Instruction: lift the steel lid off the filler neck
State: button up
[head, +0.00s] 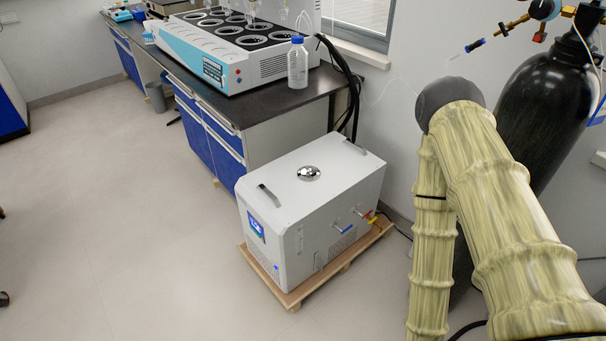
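The steel lid (309,173) is a small shiny round cap on the top face of a white box-shaped unit (330,197). It sits near the middle of that top, between two dark handles. The filler neck is not visible; I cannot tell how the lid rests on it. My gripper is not in view. My arm, in a yellowish ribbed cover, fills the right side, to the right of the unit and apart from the lid.
The unit stands on a wooden pallet (287,297) on the floor. Behind it is a dark-topped bench (262,104) with a multi-position distiller (240,55) and a blue-capped bottle (297,64). A black gas cylinder (545,105) stands at right.

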aim_at(308, 173)
jog(key=k, duration=0.65)
jog(key=u, duration=0.7)
jog(key=i, duration=1.25)
jog(key=z, duration=0.1)
